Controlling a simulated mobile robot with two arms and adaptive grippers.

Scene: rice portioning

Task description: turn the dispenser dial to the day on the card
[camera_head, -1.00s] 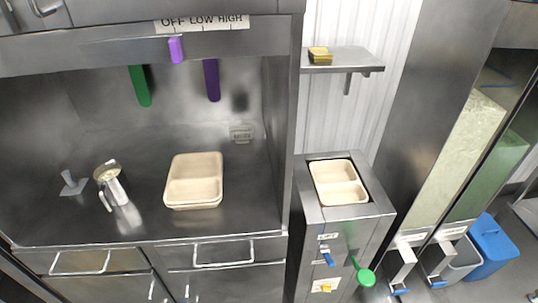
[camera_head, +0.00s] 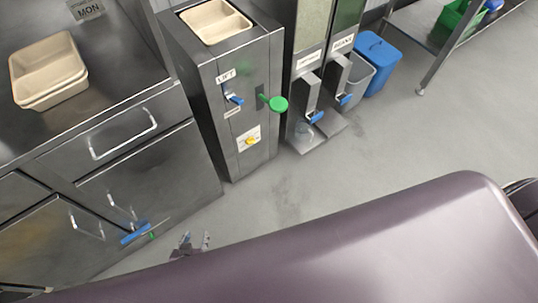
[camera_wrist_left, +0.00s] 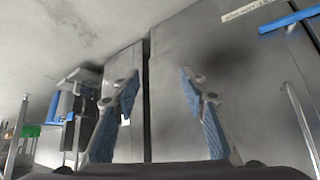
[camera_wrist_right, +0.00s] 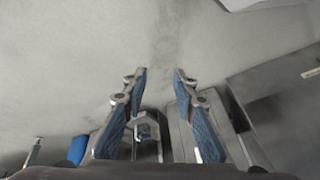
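The card (camera_head: 84,8) reads MON and sits at the upper left on the back of the counter. A yellow dial (camera_head: 250,141) sits on a white plate low on the front of the steel dispenser (camera_head: 207,85). The dial's setting is too small to read. My left gripper (camera_head: 190,243) is below and left of the dispenser, apart from the dial. Its fingers are spread and empty in the left wrist view (camera_wrist_left: 160,92). My right gripper (camera_wrist_right: 160,80) is open and empty in the right wrist view. It is not visible in the head view.
A blue lever (camera_head: 234,99) and a green-knobbed lever (camera_head: 278,104) stick out above the dial. Beige trays (camera_head: 62,92) lie on the counter. Drawer handles (camera_head: 122,137) project at left. A blue bin (camera_head: 378,62) stands at right. The floor (camera_head: 330,180) before the dispenser is clear.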

